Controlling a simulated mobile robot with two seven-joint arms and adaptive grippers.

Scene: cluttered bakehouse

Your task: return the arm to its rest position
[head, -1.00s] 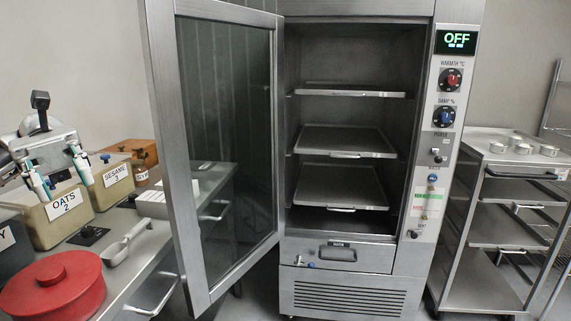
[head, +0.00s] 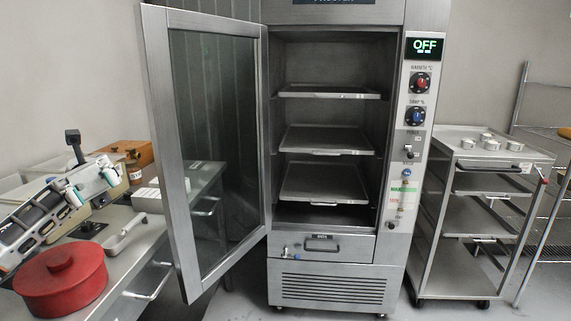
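My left gripper (head: 91,184) is at the left of the head view, over the counter, above and behind the red lidded pot. My arm comes in from the left edge, slanting up to the right. Its two fingers, with pale green parts, stand apart with nothing visible between them. It touches nothing that I can make out. The labelled bins behind it are mostly hidden by the arm. My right gripper is not in view.
The proofer door (head: 213,150) stands open beside the counter (head: 128,262). The proofer (head: 330,250) holds several trays, and its display reads OFF. A red pot (head: 60,283) and a scoop (head: 125,233) are on the counter. A trolley (head: 480,146) stands at right.

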